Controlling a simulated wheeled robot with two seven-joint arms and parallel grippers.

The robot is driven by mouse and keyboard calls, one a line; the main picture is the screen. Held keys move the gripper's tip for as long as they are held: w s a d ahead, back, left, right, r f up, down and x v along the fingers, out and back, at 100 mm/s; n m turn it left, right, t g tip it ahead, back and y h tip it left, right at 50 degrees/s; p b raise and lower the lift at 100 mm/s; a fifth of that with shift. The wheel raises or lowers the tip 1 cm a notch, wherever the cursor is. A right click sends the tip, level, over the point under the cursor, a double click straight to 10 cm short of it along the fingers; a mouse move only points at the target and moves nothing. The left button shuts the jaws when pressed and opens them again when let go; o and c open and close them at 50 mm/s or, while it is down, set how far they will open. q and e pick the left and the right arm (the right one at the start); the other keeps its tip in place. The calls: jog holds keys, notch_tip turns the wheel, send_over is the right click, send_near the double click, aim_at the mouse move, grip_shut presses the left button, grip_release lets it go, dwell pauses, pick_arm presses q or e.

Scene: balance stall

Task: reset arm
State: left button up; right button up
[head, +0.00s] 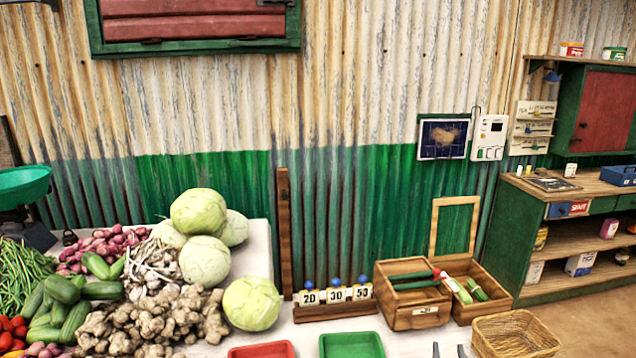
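My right gripper (449,352) shows only as two dark fingertips at the bottom edge, right of the green tray. The tips are apart with nothing seen between them, so it looks open. The rest of that arm is below the picture. I cannot make out my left gripper in this view.
A green tray (352,345) and a red tray (262,351) lie at the front. Behind them stand numbered blocks (335,294) and wooden boxes (412,309). A wicker basket (515,335) is right of my fingertips. Cabbages (251,303) and other vegetables fill the left.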

jog(key=s+a+f+n+g+y, duration=0.1)
jog(key=s+a+f+g, duration=0.25)
jog(key=s, duration=1.15)
jog(key=s+a+f+n+g+y, duration=0.25)
jog(key=s+f+g, duration=0.2)
jog(key=s, duration=1.05)
jog(key=s+a+f+n+g+y, duration=0.1)
jog(key=s+a+f+g, duration=0.3)
jog(key=s, duration=1.1)
notch_tip(320, 180, down, 29)
jog(key=g, duration=0.2)
jog(key=s+d+f, duration=0.2)
jog(key=s+f, duration=1.3)
jog(key=s, duration=0.2)
jog(key=shift+d+f+g, duration=0.4)
jog(key=shift+s+h, duration=0.1)
jog(key=shift+h, duration=0.15)
